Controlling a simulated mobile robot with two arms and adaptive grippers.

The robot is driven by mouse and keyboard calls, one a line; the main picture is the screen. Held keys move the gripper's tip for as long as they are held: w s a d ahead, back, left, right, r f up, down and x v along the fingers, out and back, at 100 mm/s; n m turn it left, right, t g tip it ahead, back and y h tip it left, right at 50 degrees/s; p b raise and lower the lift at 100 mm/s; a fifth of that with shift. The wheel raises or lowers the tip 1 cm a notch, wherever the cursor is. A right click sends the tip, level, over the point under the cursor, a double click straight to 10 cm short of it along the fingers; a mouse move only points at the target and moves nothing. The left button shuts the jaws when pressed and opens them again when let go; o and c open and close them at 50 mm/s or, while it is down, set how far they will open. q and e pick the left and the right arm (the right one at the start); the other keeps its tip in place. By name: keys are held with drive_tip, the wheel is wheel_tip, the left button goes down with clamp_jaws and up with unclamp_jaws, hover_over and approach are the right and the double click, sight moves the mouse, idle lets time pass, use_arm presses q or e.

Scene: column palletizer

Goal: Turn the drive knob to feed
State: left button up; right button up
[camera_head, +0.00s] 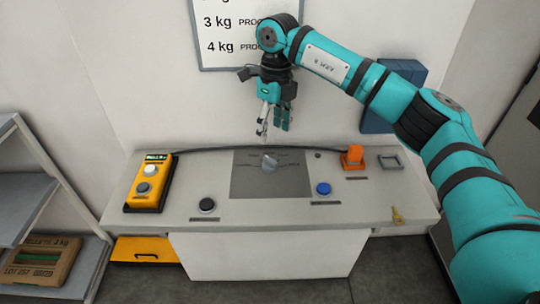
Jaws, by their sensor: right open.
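The drive knob (269,162) is a small grey knob on a dark grey panel (258,188) in the middle of the console top. Labels are printed around the knob, too small to read. My right arm comes in from the right, and its gripper (272,130) hangs fingers down above and just behind the knob. The gripper is open and empty, apart from the knob. My left gripper is not in view.
The console top (270,215) also carries a yellow control box (146,197), a black button (207,205), a blue button (323,189), an orange block (353,156) and a key (398,216). A shelf with a cardboard box (37,259) stands left.

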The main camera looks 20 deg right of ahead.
sight(270, 158)
drive_tip(key=f+p, duration=0.1)
drive_tip(key=f, duration=0.2)
drive_tip(key=f+p, duration=0.1)
drive_tip(key=f, duration=0.3)
drive_tip(key=shift+s+a, duration=0.15)
drive_tip(key=shift+a, duration=0.05)
wheel_tip(270, 158, down, 2)
drive_tip(key=shift+f, duration=0.2)
drive_tip(key=shift+a+f+p, duration=0.1)
drive_tip(key=shift+f+p, duration=0.2)
drive_tip(key=shift+f, duration=0.15)
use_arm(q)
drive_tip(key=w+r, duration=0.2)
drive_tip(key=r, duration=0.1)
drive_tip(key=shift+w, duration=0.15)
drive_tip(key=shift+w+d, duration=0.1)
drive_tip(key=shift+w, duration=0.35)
use_arm(e)
drive_tip(key=c, duration=1.1)
